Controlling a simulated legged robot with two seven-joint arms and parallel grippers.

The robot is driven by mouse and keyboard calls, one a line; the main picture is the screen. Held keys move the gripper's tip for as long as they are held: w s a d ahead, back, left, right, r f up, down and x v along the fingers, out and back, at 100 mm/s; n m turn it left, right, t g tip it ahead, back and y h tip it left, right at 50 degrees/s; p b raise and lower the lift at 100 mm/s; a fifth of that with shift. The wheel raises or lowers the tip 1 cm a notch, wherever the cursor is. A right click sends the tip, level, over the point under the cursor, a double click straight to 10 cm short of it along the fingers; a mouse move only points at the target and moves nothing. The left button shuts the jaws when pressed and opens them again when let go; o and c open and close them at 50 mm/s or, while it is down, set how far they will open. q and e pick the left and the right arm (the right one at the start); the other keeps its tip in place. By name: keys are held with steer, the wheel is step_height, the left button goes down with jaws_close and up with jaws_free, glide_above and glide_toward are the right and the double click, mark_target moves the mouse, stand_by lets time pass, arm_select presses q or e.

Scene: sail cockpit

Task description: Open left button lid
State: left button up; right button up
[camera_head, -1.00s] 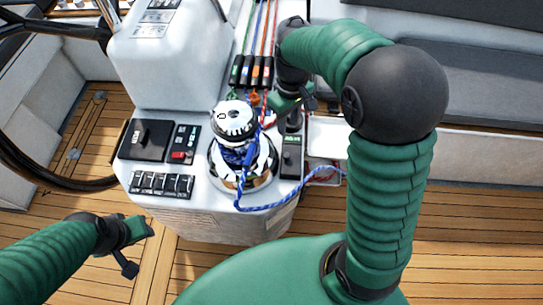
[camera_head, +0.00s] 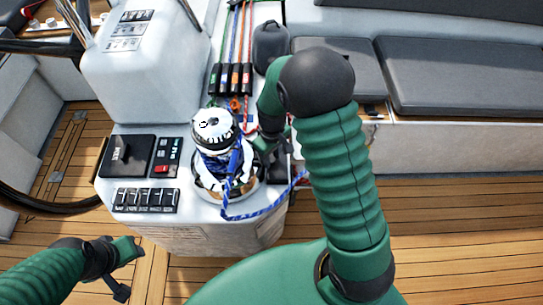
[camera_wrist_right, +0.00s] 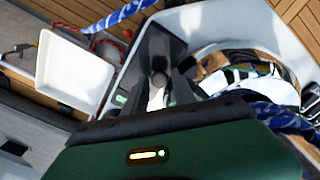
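A black button panel (camera_head: 284,165) sits on the white console right of the winch, largely hidden behind my right arm. In the right wrist view the dark panel (camera_wrist_right: 160,45) shows close up, with small green marks. Which part of it is the lid is hard to tell. My right gripper (camera_head: 270,138) is just above this panel, beside the winch; in the wrist view its dark fingers (camera_wrist_right: 160,92) look apart, with a pale patch between them. Contact cannot be made out. My left gripper (camera_head: 128,269) is open and empty over the deck at lower left.
The winch (camera_head: 214,130) with blue rope stands close left of my right gripper. Left of it are a black square hatch (camera_head: 127,155), a red-switch panel (camera_head: 167,157) and a switch row (camera_head: 146,200). A white tray (camera_wrist_right: 72,72) is beside the panel.

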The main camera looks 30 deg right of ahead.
jaws_close()
stand_by(1.3)
